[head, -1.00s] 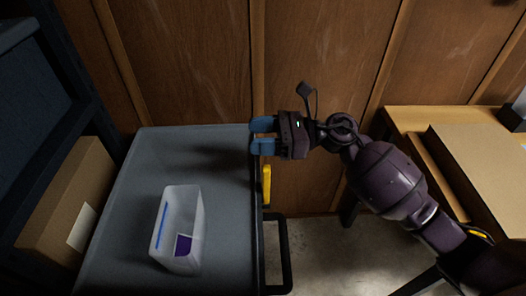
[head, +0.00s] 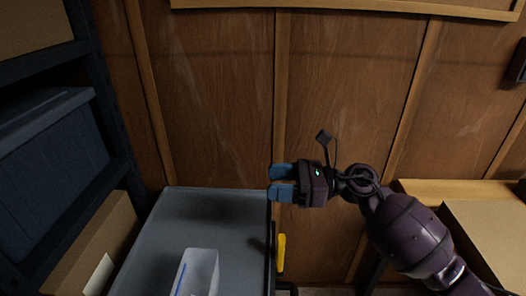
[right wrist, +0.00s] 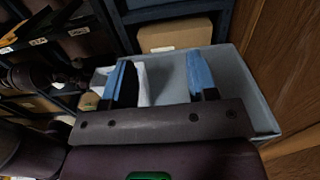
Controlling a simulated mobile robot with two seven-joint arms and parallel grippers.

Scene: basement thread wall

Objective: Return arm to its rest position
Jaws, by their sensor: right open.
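My right gripper (head: 281,183) is open and empty, with two blue fingers pointing left. In the head view it is near the right edge of the grey cart top (head: 225,212), in front of the wood wall. The right wrist view also shows its spread blue fingers (right wrist: 160,80), with the grey cart top (right wrist: 262,118) beyond them and nothing between them. My right arm reaches in from the lower right. My left gripper is not in the head view.
A translucent white bin (head: 199,268) stands on the cart, cut off by the frame. A yellow part (head: 281,253) is at the cart's right edge. A dark shelf with a blue-grey bin (head: 50,160) and cardboard box (head: 95,245) is left. A wooden table (head: 450,190) is right.

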